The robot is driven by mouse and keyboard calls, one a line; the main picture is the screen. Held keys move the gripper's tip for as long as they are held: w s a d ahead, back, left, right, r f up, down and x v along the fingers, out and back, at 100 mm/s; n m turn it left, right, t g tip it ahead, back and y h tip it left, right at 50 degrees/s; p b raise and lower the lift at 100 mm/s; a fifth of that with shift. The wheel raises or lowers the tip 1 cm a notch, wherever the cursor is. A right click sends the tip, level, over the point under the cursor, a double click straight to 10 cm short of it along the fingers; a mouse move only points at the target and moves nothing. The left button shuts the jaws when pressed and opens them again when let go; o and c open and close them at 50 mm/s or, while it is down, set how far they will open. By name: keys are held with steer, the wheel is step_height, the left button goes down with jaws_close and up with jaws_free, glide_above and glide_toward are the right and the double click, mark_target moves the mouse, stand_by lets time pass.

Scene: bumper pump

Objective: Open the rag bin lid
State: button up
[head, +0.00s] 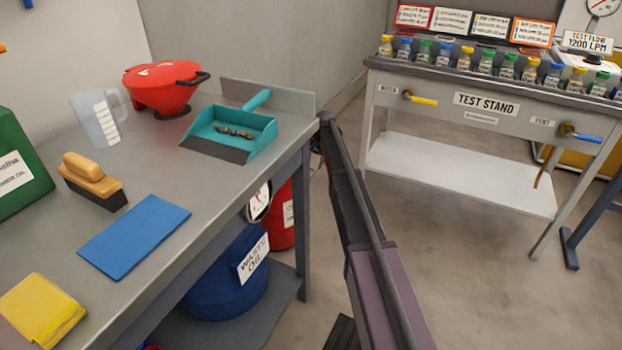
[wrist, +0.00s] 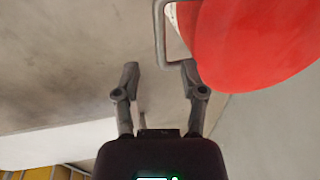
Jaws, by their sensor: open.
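A red bin (head: 283,215) with a white label stands beyond the bench's end leg, mostly hidden by the bench and a blue drum; its lid does not show in the head view. In the wrist view a large rounded red body (wrist: 250,45), which looks like this bin, fills the upper right, with a grey loop handle (wrist: 159,35) at its left. My gripper (wrist: 160,72) is open and empty. Its right fingertip is close to the handle's lower end; I cannot tell if they touch. In the head view my arm hides most of the gripper.
The bench (head: 215,175) holds a red lidded container (head: 160,85), a teal dustpan (head: 235,125), a jug, brush and cloths. The blue waste oil drum (head: 215,285) sits beneath. The test stand (head: 480,110) stands right, with clear floor before it.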

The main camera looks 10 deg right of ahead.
mark_target(312, 175)
steer(key=shift+w+a+f+b, duration=0.1)
steer(key=shift+a+f+b, duration=0.05)
steer(key=shift+f+b, duration=0.7)
steer(key=shift+w+a+f+b, duration=0.1)
steer(key=shift+f+b, duration=0.65)
steer(key=shift+f, duration=0.2)
steer(key=shift+w+a+f+b, duration=0.1)
steer(key=shift+a+f+b, duration=0.05)
steer(key=shift+f+b, duration=0.7)
jaws_close()
